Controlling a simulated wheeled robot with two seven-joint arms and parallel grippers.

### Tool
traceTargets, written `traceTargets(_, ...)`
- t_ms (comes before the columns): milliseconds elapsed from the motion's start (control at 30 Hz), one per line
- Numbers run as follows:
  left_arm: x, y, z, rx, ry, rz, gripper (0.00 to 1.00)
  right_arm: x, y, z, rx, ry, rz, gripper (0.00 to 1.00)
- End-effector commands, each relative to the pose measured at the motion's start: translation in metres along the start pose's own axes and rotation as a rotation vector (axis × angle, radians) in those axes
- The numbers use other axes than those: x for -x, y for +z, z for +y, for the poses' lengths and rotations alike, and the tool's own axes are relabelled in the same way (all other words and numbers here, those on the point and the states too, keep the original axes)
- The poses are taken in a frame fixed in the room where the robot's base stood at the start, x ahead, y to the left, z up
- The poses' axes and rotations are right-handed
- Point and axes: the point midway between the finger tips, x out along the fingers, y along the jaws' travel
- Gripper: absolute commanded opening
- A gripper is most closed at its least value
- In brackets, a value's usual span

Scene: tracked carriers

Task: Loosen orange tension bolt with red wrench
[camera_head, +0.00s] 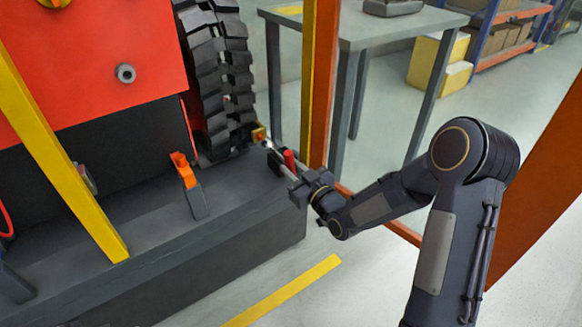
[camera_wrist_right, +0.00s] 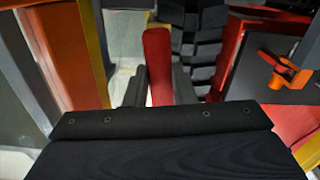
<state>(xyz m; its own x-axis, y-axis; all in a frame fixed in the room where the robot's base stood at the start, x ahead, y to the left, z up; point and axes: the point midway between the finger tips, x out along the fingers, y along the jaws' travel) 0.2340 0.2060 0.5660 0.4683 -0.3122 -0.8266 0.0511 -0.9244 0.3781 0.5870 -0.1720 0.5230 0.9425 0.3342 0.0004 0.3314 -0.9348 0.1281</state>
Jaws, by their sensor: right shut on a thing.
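My right gripper (camera_head: 280,160) is shut on the red wrench (camera_head: 290,160), beside the lower end of the black track. The wrench's red handle (camera_wrist_right: 158,60) stands up between the two dark fingers (camera_wrist_right: 159,88) in the right wrist view. A small bright metal part shows near the fingertips in the head view. A small orange-yellow fitting (camera_head: 259,133), perhaps the tension bolt, sits just beyond it at the track's edge. I cannot tell whether the wrench is seated on it. My left gripper is not in view.
The black track (camera_head: 222,80) runs up beside the red carrier body (camera_head: 90,50) on a dark grey base (camera_head: 150,225). An orange lever (camera_head: 183,170) stands on a grey post. Yellow and orange posts and a grey table (camera_head: 370,25) are close behind my right arm.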

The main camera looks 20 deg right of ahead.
Motion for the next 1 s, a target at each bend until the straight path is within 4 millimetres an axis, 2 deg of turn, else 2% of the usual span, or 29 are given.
traceTargets(367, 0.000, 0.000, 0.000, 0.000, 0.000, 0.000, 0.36, 0.003, -0.001, 0.000, 0.000, 0.001, 0.002, 0.00)
traceTargets(733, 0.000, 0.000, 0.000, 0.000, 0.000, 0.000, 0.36, 0.035, -0.001, 0.001, 0.000, 0.001, 0.001, 0.00)
traceTargets(1000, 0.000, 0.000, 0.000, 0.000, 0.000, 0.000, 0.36, 0.041, -0.001, 0.001, 0.000, 0.001, 0.002, 0.00)
